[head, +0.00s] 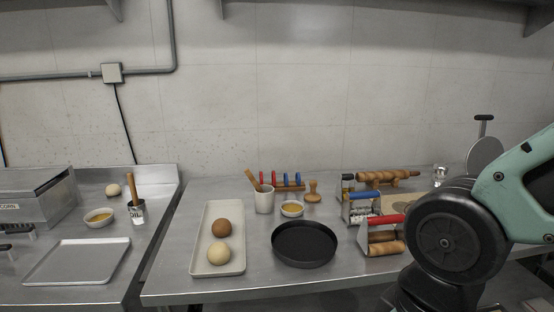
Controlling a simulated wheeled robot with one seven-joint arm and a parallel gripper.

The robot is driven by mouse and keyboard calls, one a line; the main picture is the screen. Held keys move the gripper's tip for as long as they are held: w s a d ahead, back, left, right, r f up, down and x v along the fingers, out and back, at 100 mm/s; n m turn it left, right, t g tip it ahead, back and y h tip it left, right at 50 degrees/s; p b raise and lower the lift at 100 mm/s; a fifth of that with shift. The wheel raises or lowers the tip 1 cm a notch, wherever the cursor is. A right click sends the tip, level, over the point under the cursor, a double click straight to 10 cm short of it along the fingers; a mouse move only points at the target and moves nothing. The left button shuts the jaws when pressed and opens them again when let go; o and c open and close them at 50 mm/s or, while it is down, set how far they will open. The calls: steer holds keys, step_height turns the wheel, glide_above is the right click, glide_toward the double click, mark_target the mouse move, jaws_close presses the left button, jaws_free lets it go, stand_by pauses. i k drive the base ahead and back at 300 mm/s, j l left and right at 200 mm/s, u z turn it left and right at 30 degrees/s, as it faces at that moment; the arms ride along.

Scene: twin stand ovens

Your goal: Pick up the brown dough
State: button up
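The brown dough (221,228) is a round ball on the pale rectangular tray (199,258), toward the tray's middle. A cream dough ball (219,253) sits just in front of it on the same tray, close to it. Nothing covers the brown dough in the head view. My arm's green and black links show at the right, well apart from the tray. My gripper is not in view.
A black round pan (304,244) is right of the tray. Behind stand a cup (264,201) and a small bowl (292,209). Rollers and a pasta-machine-like tool (362,210) crowd the right. The left counter holds an empty metal tray (78,262).

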mark_target(220, 227)
steer(key=i+j+u, duration=0.15)
steer(key=j, duration=0.45)
steer(key=i+j+u, duration=0.2)
steer(key=i+j, duration=0.2)
steer(key=j, duration=0.15)
steer(key=i+j+u, duration=0.15)
steer(key=i+j, duration=0.15)
steer(key=j, duration=0.25)
steer(key=i+j+u, duration=0.2)
steer(key=i+j, duration=0.15)
steer(key=j, duration=0.15)
